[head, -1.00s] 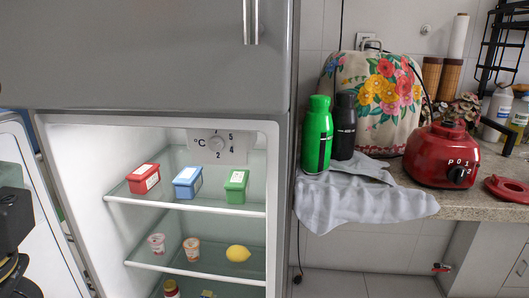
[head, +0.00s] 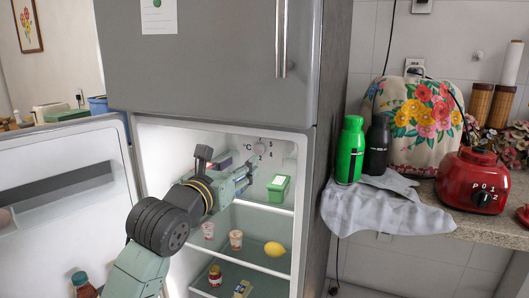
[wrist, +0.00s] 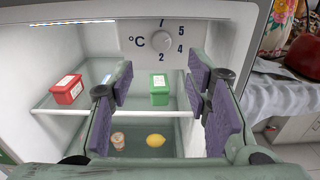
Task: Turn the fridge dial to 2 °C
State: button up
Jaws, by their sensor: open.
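The fridge dial is a round pale knob (wrist: 161,41) on the panel at the back of the top compartment, with °C on its left and 7, 5, 4 and 2 around it. Its pointer is too small to read. It also shows in the head view (head: 261,147). My gripper (wrist: 160,76) is open and empty, its two purple-padded fingers apart, with the dial seen above and between them. In the head view my gripper (head: 246,173) reaches into the open fridge, below and left of the dial, apart from it.
A green tub (wrist: 159,92) and a red tub (wrist: 66,88) stand on the upper glass shelf. A lemon (head: 275,249) and small cups (head: 236,239) are on the shelf below. The open fridge door (head: 60,190) is at left, the counter at right.

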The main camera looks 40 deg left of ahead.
aim_at(258, 150)
jog(key=p+x, duration=0.2)
jog(key=x, duration=0.5)
jog(key=shift+w+r, duration=0.15)
jog(key=shift+w, duration=0.15)
jog(key=shift+w+a, duration=0.15)
jog(key=shift+w, duration=0.5)
jog(key=shift+c, duration=0.3)
grip_shut()
